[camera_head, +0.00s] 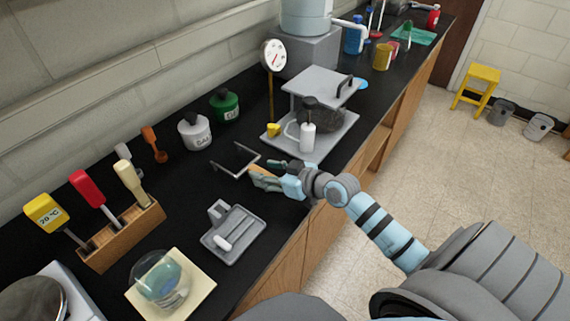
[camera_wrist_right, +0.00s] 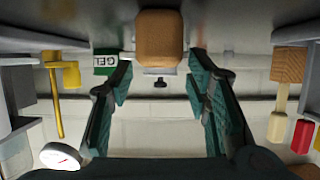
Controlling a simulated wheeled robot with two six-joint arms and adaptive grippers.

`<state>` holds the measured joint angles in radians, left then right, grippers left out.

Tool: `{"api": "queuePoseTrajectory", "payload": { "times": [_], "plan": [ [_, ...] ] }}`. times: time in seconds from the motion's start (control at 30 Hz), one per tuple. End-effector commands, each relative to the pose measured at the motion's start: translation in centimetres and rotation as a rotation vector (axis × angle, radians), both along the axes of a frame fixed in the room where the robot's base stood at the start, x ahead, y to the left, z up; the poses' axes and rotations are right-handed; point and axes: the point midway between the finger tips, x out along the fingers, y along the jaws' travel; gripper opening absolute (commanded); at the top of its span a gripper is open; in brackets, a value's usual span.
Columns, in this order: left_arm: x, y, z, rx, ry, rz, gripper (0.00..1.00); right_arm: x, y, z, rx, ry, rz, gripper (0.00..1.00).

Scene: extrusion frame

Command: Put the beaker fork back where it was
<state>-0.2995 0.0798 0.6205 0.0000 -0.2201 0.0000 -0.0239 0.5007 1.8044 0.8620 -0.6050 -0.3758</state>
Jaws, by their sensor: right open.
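The beaker fork (camera_head: 234,161) lies on the black bench, its metal prongs pointing up and left in the head view. Its wooden handle points toward my right gripper (camera_head: 264,174). In the right wrist view, which is upside down, the handle's block-like end (camera_wrist_right: 160,38) shows between the open fingertips of the right gripper (camera_wrist_right: 160,82). Gaps show on both sides of the handle, so the fingers do not appear to touch it. The metal prongs are mostly hidden behind the handle there. My left gripper is not in view.
A grey tray (camera_head: 234,249) with a white piece stands in front of the fork. Bottles (camera_head: 194,132) and a dial thermometer (camera_head: 272,56) stand behind. A grey platform (camera_head: 333,137) is to the right. A wooden holder (camera_head: 122,238) with coloured-handled tools is at left.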

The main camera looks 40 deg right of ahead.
Motion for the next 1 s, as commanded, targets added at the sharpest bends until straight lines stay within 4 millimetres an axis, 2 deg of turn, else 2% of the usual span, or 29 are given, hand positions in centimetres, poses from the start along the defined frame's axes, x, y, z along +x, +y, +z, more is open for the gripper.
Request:
{"api": "queuePoseTrajectory", "payload": {
  "times": [0.2, 0.4, 0.53, 1.0],
  "plan": [
    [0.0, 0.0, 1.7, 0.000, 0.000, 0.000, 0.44, -4.9, -1.7, 2.3, -0.008, 0.006, 0.004, 0.44],
    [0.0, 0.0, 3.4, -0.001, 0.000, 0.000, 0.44, -8.0, -2.7, 3.8, -0.003, 0.004, 0.002, 0.44],
    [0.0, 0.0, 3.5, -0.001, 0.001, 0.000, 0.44, -8.6, -2.8, 4.0, 0.001, 0.000, 0.004, 0.44],
    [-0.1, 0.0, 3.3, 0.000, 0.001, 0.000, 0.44, -8.6, -2.8, 3.8, 0.001, 0.000, 0.003, 0.44]
  ]
}}
